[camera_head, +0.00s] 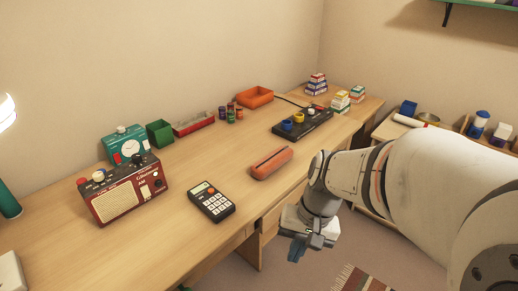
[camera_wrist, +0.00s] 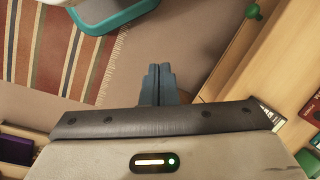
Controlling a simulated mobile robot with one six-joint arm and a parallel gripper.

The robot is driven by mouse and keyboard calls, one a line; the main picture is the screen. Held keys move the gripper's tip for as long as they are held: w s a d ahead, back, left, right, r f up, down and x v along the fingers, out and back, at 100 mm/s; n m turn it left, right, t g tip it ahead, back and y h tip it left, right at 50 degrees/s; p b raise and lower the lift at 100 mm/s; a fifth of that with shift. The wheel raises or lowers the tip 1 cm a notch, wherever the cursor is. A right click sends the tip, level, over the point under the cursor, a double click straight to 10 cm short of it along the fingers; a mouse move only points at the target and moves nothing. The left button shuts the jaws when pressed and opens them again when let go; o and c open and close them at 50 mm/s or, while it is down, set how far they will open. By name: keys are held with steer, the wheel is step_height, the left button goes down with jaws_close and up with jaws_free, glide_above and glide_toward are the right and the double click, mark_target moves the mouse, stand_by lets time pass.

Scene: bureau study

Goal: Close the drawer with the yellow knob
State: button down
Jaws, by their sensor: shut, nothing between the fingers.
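My gripper (camera_head: 308,248) hangs in front of the desk's right part, below the desktop, above the floor. In the wrist view its two dark fingers (camera_wrist: 158,85) are together with nothing between them. Wooden drawer fronts (camera_head: 245,250) show in part under the desk's front edge. In the wrist view a wooden panel (camera_wrist: 235,80) runs along the right side, with a green knob (camera_wrist: 253,12) near the top, apart from the fingers. I do not see a yellow knob in either view, and cannot tell which drawer has it.
The desktop (camera_head: 150,240) holds a red radio (camera_head: 122,190), a calculator (camera_head: 211,201), an orange case (camera_head: 271,163) and a black panel with knobs (camera_head: 303,123). A striped rug (camera_head: 362,280) lies on the floor. A shelf unit (camera_head: 385,127) stands right.

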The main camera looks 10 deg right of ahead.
steer(key=w+f+m+y+b, duration=0.2)
steer(key=w+f+m+y, duration=0.1)
steer(key=f+m+y, duration=0.35)
steer(key=m+t+y+b, duration=0.2)
steer(key=m+t+b, duration=0.2)
steer(key=m+t, duration=1.25)
glide_toward(283, 203)
steer(key=shift+m+g, duration=0.75)
steer(key=shift+m, duration=0.15)
steer(key=x, duration=0.2)
steer(key=b+x, duration=0.1)
steer(key=x, duration=0.1)
steer(key=b+x, duration=0.1)
steer(key=x, duration=0.1)
steer(key=shift+w+r, duration=0.4)
steer(key=shift+w, duration=0.1)
